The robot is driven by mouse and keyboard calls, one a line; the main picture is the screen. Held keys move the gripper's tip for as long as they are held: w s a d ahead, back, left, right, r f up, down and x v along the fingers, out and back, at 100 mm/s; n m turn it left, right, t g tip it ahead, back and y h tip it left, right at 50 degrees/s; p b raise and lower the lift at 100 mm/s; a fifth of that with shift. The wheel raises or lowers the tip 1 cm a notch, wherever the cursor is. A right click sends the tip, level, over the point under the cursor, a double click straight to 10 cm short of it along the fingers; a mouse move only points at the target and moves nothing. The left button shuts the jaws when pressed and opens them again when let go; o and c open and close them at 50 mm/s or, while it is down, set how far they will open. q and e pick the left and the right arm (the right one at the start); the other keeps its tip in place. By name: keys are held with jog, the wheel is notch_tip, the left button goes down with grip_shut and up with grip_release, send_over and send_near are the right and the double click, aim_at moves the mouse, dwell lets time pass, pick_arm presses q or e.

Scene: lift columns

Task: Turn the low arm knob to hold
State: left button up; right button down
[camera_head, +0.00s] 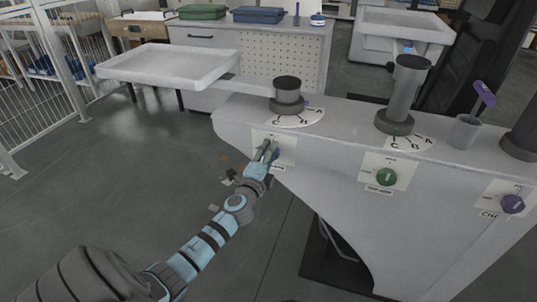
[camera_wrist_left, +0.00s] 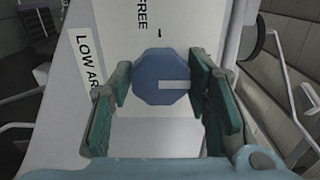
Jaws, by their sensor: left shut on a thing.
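The low arm knob (camera_wrist_left: 148,72) is a blue, many-sided dial with a white pointer bar, on a pale plate (camera_wrist_left: 160,130). In the left wrist view its bar points to the right, away from the word FREE at the top. A label (camera_wrist_left: 88,62) starting "LOW AR" is at the left. The word HOLD is not visible. My left gripper (camera_head: 268,151) is shut on the knob, one green-padded finger on each side, as the left wrist view (camera_wrist_left: 161,88) shows. In the head view the gripper hides most of the knob. My right gripper is not in view.
The grey bench carries a green knob (camera_head: 386,177) and a purple knob (camera_head: 513,204) further right. Dark-capped columns (camera_head: 287,92) (camera_head: 407,90) stand on lettered dials on top. A white tray (camera_head: 170,66) extends left. Open floor lies left of the bench.

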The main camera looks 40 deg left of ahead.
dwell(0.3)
pick_arm(q)
jog(key=o, duration=1.1)
jog(key=shift+o, duration=0.2)
jog(key=shift+s, duration=0.1)
jog(key=v, duration=1.2)
